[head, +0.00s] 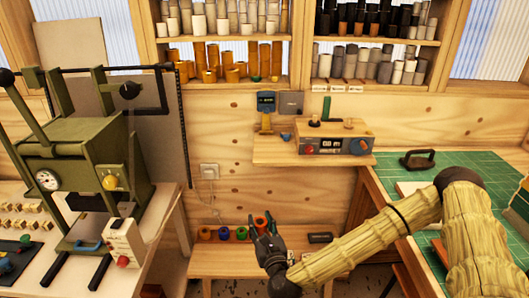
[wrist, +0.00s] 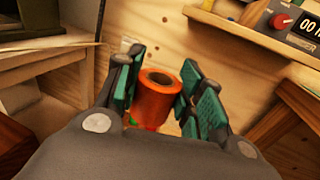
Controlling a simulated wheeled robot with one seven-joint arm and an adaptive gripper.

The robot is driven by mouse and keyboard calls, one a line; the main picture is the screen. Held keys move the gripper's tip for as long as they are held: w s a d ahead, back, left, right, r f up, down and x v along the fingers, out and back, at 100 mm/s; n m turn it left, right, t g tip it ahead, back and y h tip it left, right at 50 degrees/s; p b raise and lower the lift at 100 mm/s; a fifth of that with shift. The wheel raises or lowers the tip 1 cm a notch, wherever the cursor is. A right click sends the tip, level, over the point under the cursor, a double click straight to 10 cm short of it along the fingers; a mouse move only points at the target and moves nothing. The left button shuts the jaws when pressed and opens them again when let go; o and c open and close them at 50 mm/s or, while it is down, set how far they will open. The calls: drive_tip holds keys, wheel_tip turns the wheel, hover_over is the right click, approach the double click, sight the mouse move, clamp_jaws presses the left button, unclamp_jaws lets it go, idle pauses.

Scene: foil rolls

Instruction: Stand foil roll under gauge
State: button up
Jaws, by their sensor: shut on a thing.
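My gripper (head: 264,232) is low over the bench at the wall, at the end of my straw-coloured arm. In the wrist view its green-padded fingers (wrist: 158,80) are shut on an orange-red foil roll (wrist: 157,104). The roll's hollow top end faces up; its lower end is hidden by my gripper's body. In the head view the orange roll (head: 260,221) shows beside the fingers. A round dial gauge (head: 47,180) is on the green press at the left. A box with a display (head: 334,146) stands on the wall shelf; which one is the task's gauge is unclear.
The wall shelf (head: 272,157) juts out above. A cluttered table (head: 160,225) is at left, a green-matted bench (head: 470,163) at right.

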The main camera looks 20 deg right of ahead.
drive_tip(key=w+d+r+m+h+b, duration=0.25)
drive_tip(key=w+r+b, duration=0.25)
drive_tip(key=r+b, duration=0.4)
drive_tip(key=w+d+r+m+h+b, duration=0.1)
drive_tip(key=w+d+r+h+b, duration=0.3)
drive_tip(key=r+b, duration=0.5)
drive_tip(key=shift+g+y, duration=0.3)
drive_tip(key=shift+y, duration=0.45)
drive_tip(key=p+x, duration=0.1)
drive_tip(key=x, duration=0.4)
drive_tip(key=a+p+x, duration=0.1)
drive_tip(key=x, duration=0.5)
drive_tip(key=f+p+x, duration=0.1)
drive_tip(key=x, duration=0.4)
drive_tip(key=shift+w+a, duration=0.1)
drive_tip(key=shift+w, duration=0.5)
drive_tip(key=shift+s+f+p, duration=0.1)
drive_tip(key=shift+f+p, duration=0.3)
drive_tip(key=shift+f, duration=1.4)
drive_tip(key=shift+f, duration=0.2)
drive_tip(key=o, duration=1)
drive_tip(key=shift+r, duration=0.1)
